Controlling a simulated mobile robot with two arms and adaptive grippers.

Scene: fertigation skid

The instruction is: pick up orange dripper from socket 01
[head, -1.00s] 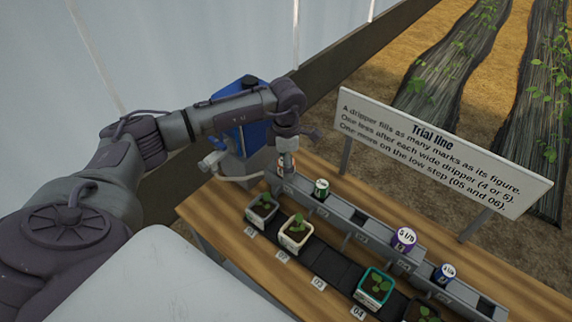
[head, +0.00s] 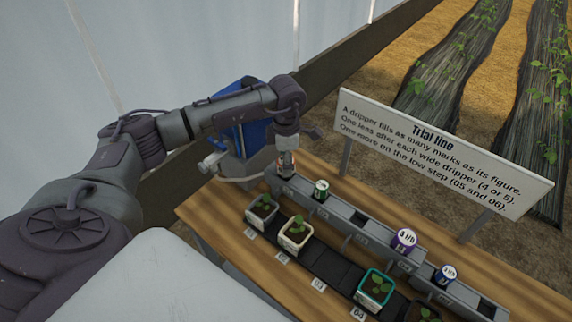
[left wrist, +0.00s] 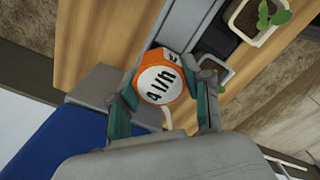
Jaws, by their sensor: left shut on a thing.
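The orange dripper (left wrist: 172,89) has a white top marked 4 l/h and shows between my fingers in the left wrist view. My left gripper (left wrist: 165,98) is shut on it, one finger on each side. In the head view the left gripper (head: 287,158) points down at the far left end of the grey rail (head: 336,212), with a little orange showing at the fingers. Whether the dripper's lower end is still inside socket 01 is hidden. My right gripper is not in view.
A green dripper (head: 321,190), a purple dripper (head: 404,240) and a blue dripper (head: 445,275) stand along the rail. Potted seedlings (head: 295,233) line its near side. A blue tank (head: 256,135) stands behind the gripper. The Trial line sign (head: 440,150) stands behind the table.

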